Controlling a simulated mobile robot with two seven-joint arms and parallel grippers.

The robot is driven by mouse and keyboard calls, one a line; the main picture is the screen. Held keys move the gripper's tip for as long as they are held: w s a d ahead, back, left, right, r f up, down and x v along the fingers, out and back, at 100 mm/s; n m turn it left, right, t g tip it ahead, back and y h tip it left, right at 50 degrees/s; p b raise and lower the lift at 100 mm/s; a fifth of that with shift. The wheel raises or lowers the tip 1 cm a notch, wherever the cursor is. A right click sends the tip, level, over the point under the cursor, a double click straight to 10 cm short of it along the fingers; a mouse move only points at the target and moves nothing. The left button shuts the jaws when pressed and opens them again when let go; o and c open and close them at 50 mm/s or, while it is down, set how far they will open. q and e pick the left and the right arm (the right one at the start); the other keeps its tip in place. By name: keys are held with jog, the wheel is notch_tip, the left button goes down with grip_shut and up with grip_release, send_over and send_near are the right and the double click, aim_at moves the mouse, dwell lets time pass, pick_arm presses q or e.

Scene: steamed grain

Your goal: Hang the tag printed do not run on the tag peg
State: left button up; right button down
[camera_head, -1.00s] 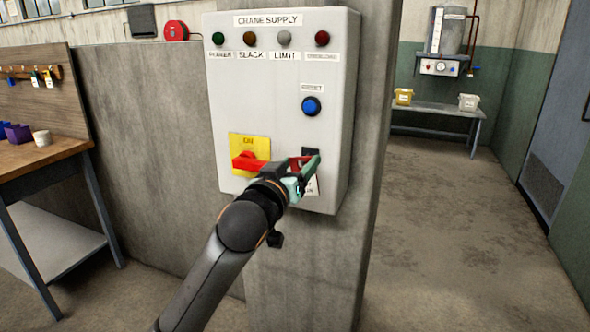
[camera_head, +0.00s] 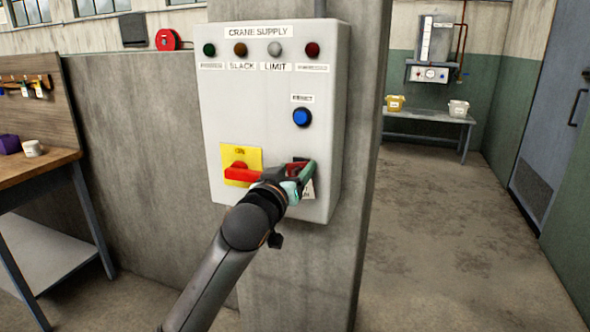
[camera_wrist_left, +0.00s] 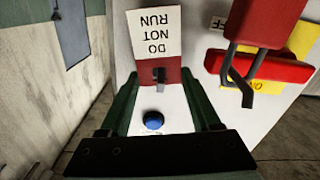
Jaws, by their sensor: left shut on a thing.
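The tag printed do not run (camera_wrist_left: 152,32) is white with a red band and appears upside down in the left wrist view. In the head view its white lower part (camera_head: 308,188) shows below the fingers. My left gripper (camera_head: 298,172) is shut on the tag at the panel's lower right; its fingers (camera_wrist_left: 158,80) flank the red band. A dark peg (camera_wrist_left: 159,73) shows at the middle of the red band, apparently the tag peg. How far the tag sits on it I cannot tell. My right gripper is out of view.
The grey crane supply panel (camera_head: 225,110) has a blue reset button (camera_head: 302,117) above the gripper and a red switch handle (camera_head: 243,174) close to its left. A red block with a grey loop (camera_wrist_left: 265,20) shows beside the tag. Open floor (camera_head: 440,230) lies right.

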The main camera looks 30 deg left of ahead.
pick_arm(q)
jog(key=o, duration=1.4)
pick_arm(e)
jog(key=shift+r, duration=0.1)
